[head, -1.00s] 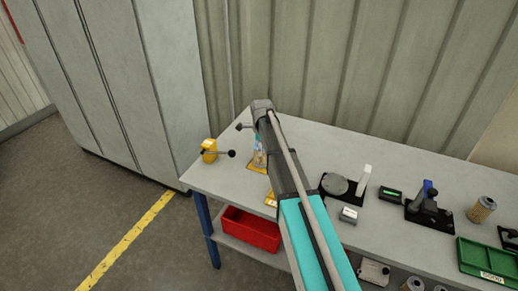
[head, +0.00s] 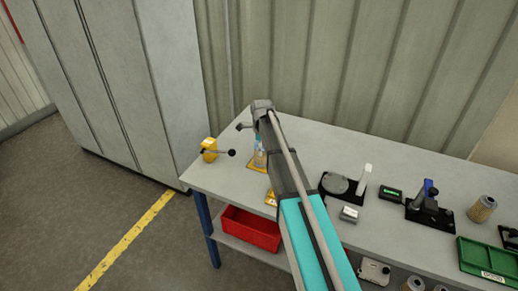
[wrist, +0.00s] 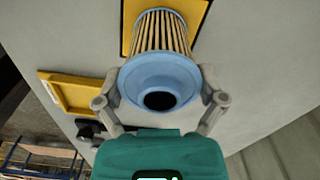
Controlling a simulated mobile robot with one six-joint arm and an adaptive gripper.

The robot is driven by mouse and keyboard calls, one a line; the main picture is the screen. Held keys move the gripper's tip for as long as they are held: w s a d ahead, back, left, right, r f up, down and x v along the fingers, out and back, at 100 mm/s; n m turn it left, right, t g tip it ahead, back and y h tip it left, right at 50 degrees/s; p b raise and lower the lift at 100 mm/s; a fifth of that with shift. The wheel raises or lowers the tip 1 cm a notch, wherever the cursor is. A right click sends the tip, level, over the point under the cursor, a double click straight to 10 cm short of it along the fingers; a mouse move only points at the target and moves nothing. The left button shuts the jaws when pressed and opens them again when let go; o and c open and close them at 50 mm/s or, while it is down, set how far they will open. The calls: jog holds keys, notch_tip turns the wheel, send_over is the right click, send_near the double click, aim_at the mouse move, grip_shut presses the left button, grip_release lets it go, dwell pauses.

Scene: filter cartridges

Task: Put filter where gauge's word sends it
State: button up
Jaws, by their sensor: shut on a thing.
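A pleated tan filter with a blue end cap (wrist: 160,85) sits between the fingers of my gripper (wrist: 160,102) in the wrist view. The gripper is shut on it at the cap. The filter's far end is over a yellow pad (wrist: 131,22); I cannot tell whether it touches the pad. In the head view the filter (head: 259,158) shows small beside my arm, near the bench's left end, and my arm partly hides it. A small device with a green display (head: 391,193), likely the gauge, stands on the bench; its word is too small to read.
A red bin (head: 249,230) is on the lower shelf at left. A labelled green tray (head: 488,256) is at the bench's right. Another filter (head: 482,209), a black clamp fixture (head: 428,203) and a round-plate stand (head: 335,184) stand between. A yellow device with a lever (head: 208,150) is at the left end.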

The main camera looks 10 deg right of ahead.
jog(key=shift+f, duration=0.25)
dwell(0.3)
jog(key=o, duration=0.9)
jog(key=shift+c, duration=0.2)
jog(key=shift+r, duration=0.15)
jog(key=shift+r+p, duration=0.6)
jog(key=shift+r, duration=0.1)
jog(key=shift+r, duration=0.25)
dwell(0.3)
jog(key=shift+r+p, duration=3.2)
jog(key=shift+p, duration=0.25)
jog(key=shift+s, duration=0.1)
